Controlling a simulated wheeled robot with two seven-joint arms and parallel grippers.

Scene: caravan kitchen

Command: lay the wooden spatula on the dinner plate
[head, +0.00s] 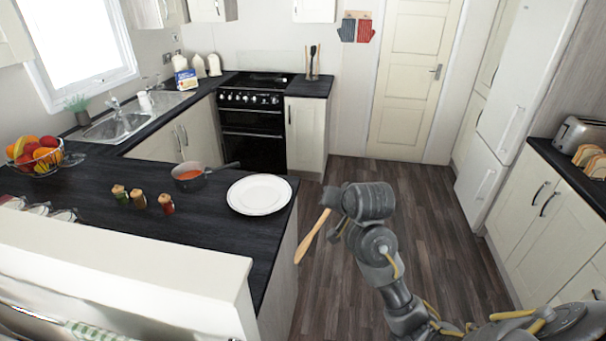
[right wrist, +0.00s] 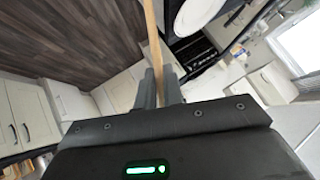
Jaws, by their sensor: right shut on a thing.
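The wooden spatula (head: 314,236) is a light wooden stick. My right gripper (head: 329,205) is shut on it and holds it in the air over the floor, just right of the counter's end. It hangs tilted, its lower end down to the left. In the right wrist view the spatula (right wrist: 151,32) runs up between the fingertips of the right gripper (right wrist: 158,80). The white dinner plate (head: 259,195) lies empty on the dark counter near its right end, left of the gripper. It also shows partly in the right wrist view (right wrist: 196,12). My left gripper is not in view.
A pan with red contents (head: 188,179) stands left of the plate, its handle pointing towards it. Several spice jars (head: 138,198) stand further left. A fruit bowl (head: 36,158) is at the far left. The counter (head: 225,235) in front of the plate is bare.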

